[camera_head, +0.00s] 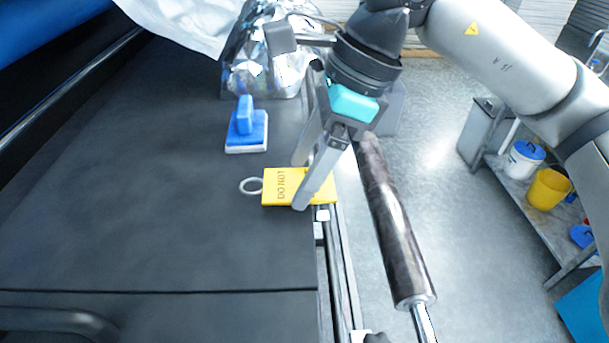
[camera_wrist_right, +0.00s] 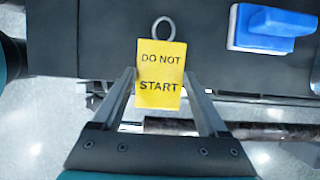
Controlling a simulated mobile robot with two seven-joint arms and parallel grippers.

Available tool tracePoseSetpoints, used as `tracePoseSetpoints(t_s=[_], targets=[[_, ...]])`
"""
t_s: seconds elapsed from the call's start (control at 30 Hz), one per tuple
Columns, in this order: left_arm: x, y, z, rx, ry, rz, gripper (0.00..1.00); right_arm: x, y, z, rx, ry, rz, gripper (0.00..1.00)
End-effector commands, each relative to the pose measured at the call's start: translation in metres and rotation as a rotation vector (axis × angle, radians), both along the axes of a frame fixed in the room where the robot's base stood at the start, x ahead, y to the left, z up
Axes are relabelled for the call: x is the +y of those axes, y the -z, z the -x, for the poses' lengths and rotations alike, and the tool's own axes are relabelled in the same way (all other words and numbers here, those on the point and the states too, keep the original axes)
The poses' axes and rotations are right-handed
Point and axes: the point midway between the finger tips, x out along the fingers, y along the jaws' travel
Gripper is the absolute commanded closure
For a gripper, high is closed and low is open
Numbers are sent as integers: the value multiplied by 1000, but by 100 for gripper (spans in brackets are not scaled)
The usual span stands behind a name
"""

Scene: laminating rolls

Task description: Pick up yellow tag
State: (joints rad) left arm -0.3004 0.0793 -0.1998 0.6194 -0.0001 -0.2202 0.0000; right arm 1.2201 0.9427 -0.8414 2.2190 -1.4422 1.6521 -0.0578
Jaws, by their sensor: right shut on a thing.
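The yellow tag (camera_head: 284,188) lies at the right edge of the dark table, its ring pointing left in the head view. In the right wrist view the tag (camera_wrist_right: 160,76) reads "DO NOT START", with its metal ring (camera_wrist_right: 163,28) at the top. My right gripper (camera_head: 303,187) is at the tag's right end, with one finger in front of the tag and one behind it. It is shut on the tag; in the wrist view its fingers (camera_wrist_right: 160,82) flank the tag's lower part. My left gripper is not in view.
A blue scrubber (camera_head: 246,130) lies on the table behind the tag. Crumpled clear film (camera_head: 262,70) is at the table's far end. A dark roller (camera_head: 392,230) runs beside the table's right edge. A shelf with buckets (camera_head: 548,190) stands at the right.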

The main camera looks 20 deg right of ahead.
Motion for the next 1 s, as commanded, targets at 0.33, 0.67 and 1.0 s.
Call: tracePoseSetpoints(t_s=[0.33,0.67,1.0], targets=[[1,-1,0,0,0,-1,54,1,-92,-1,-6,-2,-3,77],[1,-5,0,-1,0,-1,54,1,-158,0,-3,-1,-1,77],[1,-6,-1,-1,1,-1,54,0,-180,0,-1,-1,-1,77]])
